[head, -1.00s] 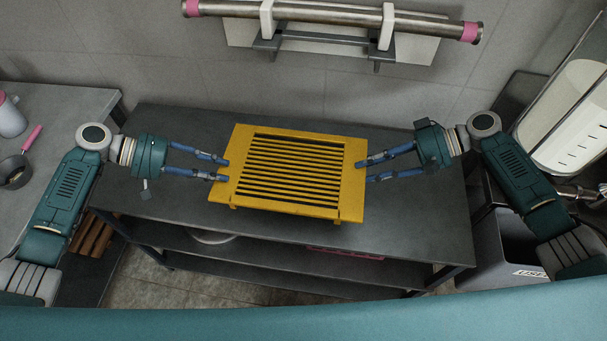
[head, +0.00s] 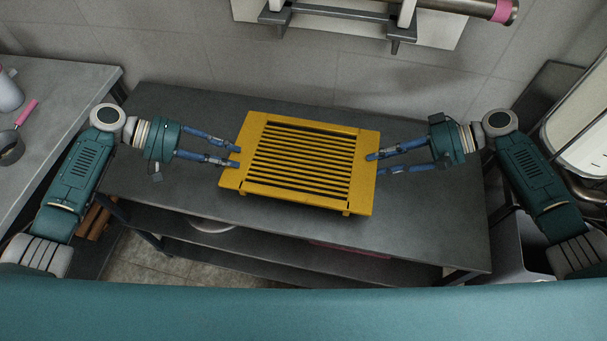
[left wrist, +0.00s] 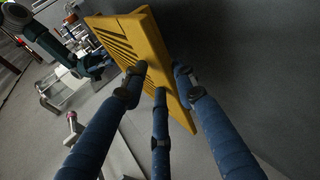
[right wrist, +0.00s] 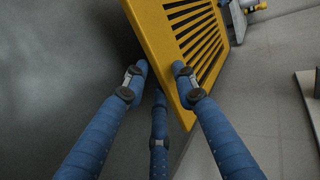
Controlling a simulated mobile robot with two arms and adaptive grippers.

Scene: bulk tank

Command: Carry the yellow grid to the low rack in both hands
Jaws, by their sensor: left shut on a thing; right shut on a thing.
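The yellow grid (head: 303,163) is a slatted panel with a solid rim and small feet, held between my two grippers over a dark grey shelved bench. It looks nearly level in the head view. My left gripper (head: 235,156) is shut on its left rim. My right gripper (head: 374,163) is shut on its right rim. The grid also shows in the left wrist view (left wrist: 150,45) and the right wrist view (right wrist: 155,45), with fingers on both faces of the rim. The gap beneath the grid is hard to judge. I cannot tell which piece is the low rack.
The bench (head: 430,225) has a bare top around the grid and lower shelves. A grey table (head: 70,85) with a pink-handled pan (head: 12,148) stands at left. A wall bracket (head: 340,20) holds a metal tube (head: 470,8). A dark grey bin (head: 515,245) stands at right.

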